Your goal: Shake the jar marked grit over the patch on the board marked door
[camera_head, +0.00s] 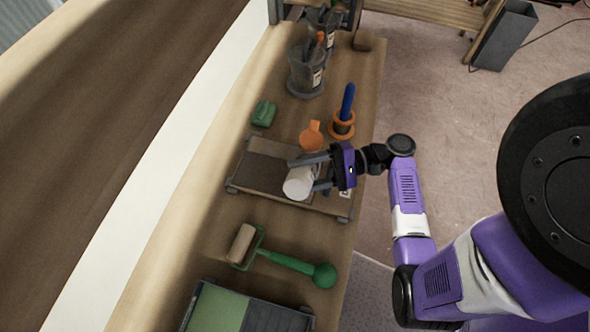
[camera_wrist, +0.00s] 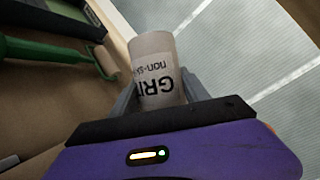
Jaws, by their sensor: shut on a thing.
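My gripper (camera_head: 318,172) is shut on a white jar (camera_head: 297,184) and holds it above a board (camera_head: 322,204) with a brown patch (camera_head: 262,171) on the bench. In the wrist view the jar (camera_wrist: 157,70) sits between the two fingers and shows upside-down black letters reading "GRI" and "non-s". The jar is tilted, with a pale round end facing the head camera. The board's label is mostly hidden behind my gripper, and its word cannot be read. I cannot see any grit falling.
A green-handled roller (camera_head: 285,261) and a green-patched board (camera_head: 216,308) lie nearer.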

